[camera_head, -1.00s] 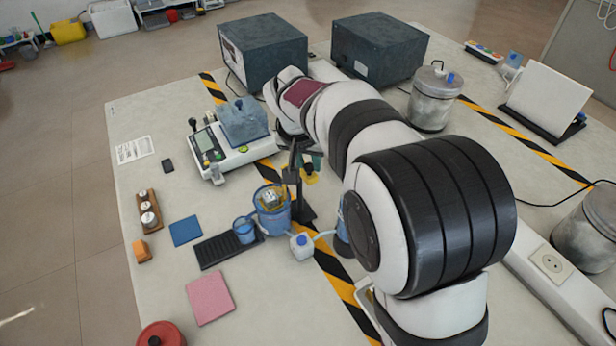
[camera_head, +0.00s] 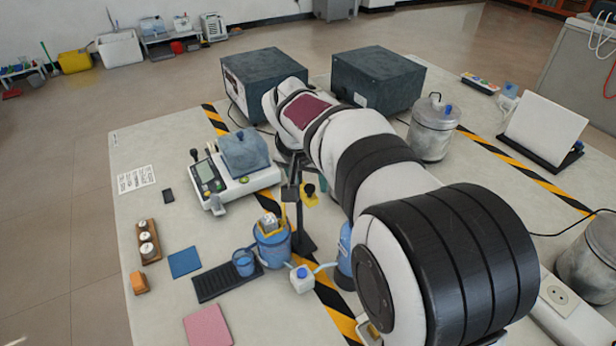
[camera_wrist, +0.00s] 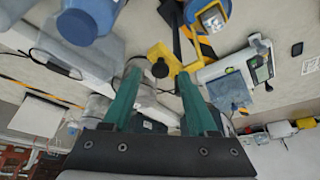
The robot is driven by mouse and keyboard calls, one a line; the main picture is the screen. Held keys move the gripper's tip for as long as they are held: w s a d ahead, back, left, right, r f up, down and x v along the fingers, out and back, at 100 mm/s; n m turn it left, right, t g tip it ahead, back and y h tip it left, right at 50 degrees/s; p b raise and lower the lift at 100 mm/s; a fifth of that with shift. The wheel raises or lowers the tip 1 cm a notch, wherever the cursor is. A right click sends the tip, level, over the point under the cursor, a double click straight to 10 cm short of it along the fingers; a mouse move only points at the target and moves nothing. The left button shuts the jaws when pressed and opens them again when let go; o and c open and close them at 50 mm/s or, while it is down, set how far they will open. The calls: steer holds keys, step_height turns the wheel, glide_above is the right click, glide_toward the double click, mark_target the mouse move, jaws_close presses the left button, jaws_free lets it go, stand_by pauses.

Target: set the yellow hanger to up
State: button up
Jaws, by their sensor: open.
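The yellow hanger (camera_head: 311,199) is a small yellow piece with a black knob, beside the upper part of a dark stand (camera_head: 303,242). In the wrist view the yellow hanger (camera_wrist: 181,67) shows just beyond my fingertips, with its round black knob near the gap between them. My gripper (camera_wrist: 157,78) has two teal fingers spread apart with nothing between them. I cannot tell whether a finger touches the hanger. In the head view my arm hides most of the gripper.
A blue bucket (camera_head: 273,248) holding a pale block stands by the stand. Two dark boxes stand at the back.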

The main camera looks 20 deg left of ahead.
steer(key=v, duration=1.5)
steer(key=shift+r, duration=0.4)
steer(key=s+d+f+m+g, duration=0.1)
steer(key=s+d+f+g, duration=0.1)
steer(key=s+d+f, duration=0.35)
steer(key=s+d+f+m+g, duration=0.1)
steer(key=s+d+f+m, duration=0.15)
steer(key=s+d, duration=0.65)
steer(key=s+d+f+m+g+y, duration=0.1)
steer(key=s+d+f+m, duration=0.1)
steer(key=s+d+f, duration=0.3)
steer(key=s+f, duration=0.4)
steer(key=s, duration=0.2)
steer(key=shift+s+f+g+y, duration=0.15)
steer(key=shift+f+g+y, duration=0.15)
steer(key=shift+g+y, duration=0.1)
